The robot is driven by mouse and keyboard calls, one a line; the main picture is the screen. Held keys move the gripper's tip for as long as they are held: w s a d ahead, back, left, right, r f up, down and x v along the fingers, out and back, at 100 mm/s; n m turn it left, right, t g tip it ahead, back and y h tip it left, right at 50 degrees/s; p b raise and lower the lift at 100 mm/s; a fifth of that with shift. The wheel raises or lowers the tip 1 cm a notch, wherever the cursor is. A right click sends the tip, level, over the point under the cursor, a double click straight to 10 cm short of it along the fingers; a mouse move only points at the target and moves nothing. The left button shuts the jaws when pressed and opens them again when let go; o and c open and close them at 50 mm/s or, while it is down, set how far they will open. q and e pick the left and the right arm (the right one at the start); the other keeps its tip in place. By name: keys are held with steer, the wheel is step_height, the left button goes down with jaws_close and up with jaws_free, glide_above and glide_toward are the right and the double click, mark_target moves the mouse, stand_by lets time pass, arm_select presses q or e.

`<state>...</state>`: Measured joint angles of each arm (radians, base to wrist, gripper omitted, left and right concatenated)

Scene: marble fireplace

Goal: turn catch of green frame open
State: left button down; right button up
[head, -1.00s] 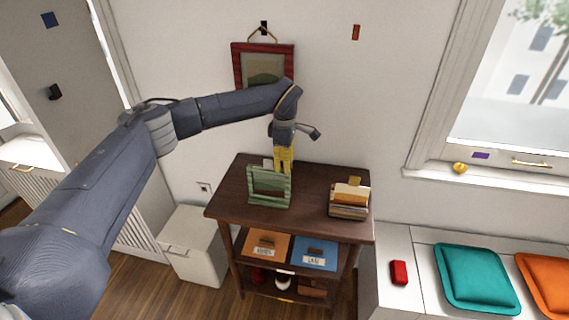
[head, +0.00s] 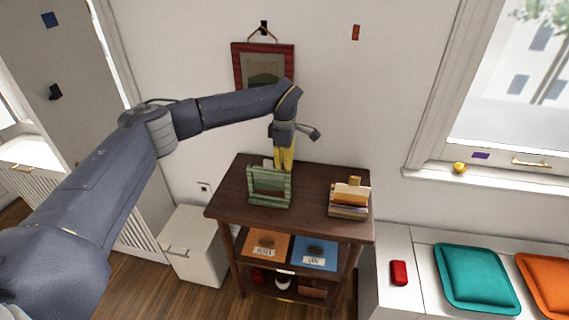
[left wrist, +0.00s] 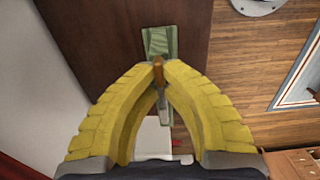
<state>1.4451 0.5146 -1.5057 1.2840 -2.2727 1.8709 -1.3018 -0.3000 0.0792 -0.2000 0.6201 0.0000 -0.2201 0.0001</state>
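The green frame (head: 269,202) stands on the dark wooden table, its front facing the head camera. In the left wrist view its green edge (left wrist: 160,40) shows just beyond my fingertips. My left gripper (head: 284,166) points down right behind the frame. In the left wrist view its yellow fingers (left wrist: 158,66) come together on a small brown-orange catch (left wrist: 158,74), one fingertip on each side. A grey piece shows below the catch, between the fingers. The catch is hidden behind the frame in the head view. My right gripper is not in view.
A red-framed picture (head: 263,66) hangs on the wall behind my left arm. A white cabinet (head: 193,246) stands left of the table. The tabletop between frame and books is clear.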

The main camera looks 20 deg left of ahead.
arm_select(q)
steer(key=shift+n, duration=0.3)
steer(key=n, duration=0.3)
steer(key=shift+s+n, duration=0.2)
steer(key=shift+n, duration=0.2)
steer(key=n, duration=0.4)
steer(key=shift+s+d+n, duration=0.15)
steer(key=shift+d+n, duration=0.05)
steer(key=shift+n, duration=0.1)
steer(key=n, duration=0.4)
steer(key=shift+s+d, duration=0.15)
steer(key=shift+d, duration=0.05)
steer(key=shift+d+n, duration=0.2)
steer(key=shift+n, duration=2.2)
steer(key=c, duration=1.5)
jaws_free()
steer(key=shift+c, duration=0.2)
